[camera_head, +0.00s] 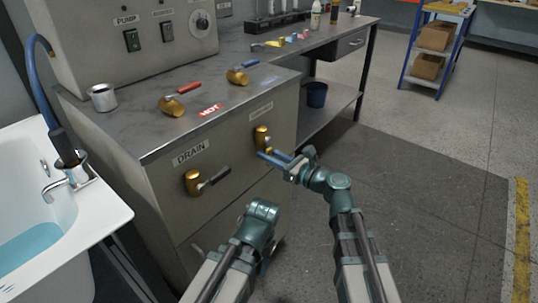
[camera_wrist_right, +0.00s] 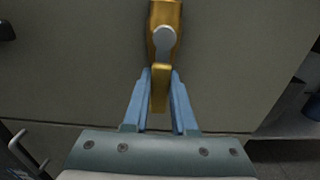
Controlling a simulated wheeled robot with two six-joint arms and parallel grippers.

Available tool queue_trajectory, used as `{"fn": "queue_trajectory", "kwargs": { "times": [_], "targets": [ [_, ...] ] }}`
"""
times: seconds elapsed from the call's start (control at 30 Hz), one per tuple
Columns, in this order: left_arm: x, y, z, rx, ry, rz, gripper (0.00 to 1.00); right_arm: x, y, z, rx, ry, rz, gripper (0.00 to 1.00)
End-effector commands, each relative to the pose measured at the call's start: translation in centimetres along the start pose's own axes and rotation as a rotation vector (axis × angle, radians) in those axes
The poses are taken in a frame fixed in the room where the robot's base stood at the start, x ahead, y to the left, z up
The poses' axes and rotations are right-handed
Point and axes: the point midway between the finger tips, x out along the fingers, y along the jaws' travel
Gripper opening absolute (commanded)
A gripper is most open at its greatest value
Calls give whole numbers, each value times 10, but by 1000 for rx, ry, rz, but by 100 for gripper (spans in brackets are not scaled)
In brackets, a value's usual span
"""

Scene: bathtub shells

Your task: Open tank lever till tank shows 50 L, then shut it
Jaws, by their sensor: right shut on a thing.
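A brass valve (camera_head: 262,136) sits on the cabinet front under a label too small to read. In the wrist view the brass valve (camera_wrist_right: 163,18) has a yellow lever (camera_wrist_right: 160,88) pointing down. My right gripper (camera_head: 270,157) is shut on this lever; in the wrist view its blue fingers (camera_wrist_right: 160,80) lie on either side of it. My left arm reaches in low in front of the cabinet; its gripper (camera_head: 265,267) is mostly hidden behind the arm. The bathtub (camera_head: 105,215) at the left holds blue water (camera_head: 30,245). No litre reading is legible.
The DRAIN valve (camera_head: 192,182) with a dark handle is left of my right gripper. Two brass valves with red (camera_head: 188,87) and blue (camera_head: 250,64) handles and a metal cup (camera_head: 102,97) are on the cabinet top.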

Motion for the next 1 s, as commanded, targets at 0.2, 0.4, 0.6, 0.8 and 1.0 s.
{"fn": "queue_trajectory", "kwargs": {
  "times": [0.2, 0.4, 0.6, 0.8, 1.0],
  "targets": [
    [0, 0, 0, 0, 0, 0, 50, 0, 1, 0, 4, 0, 2, 0],
    [0, 0, 0, 0, 0, 0, 50, 0, 1, 0, 3, 0, 3, 46],
    [0, 0, 0, 0, 0, 0, 50, 0, 1, 0, 2, 0, 2, 55],
    [0, 0, 0, 0, 0, 0, 50, -1, 1, 0, 1, 0, 1, 55],
    [0, 0, 0, 0, 0, 0, 50, -7, 6, 0, 1, 0, 2, 55]
  ]
}}
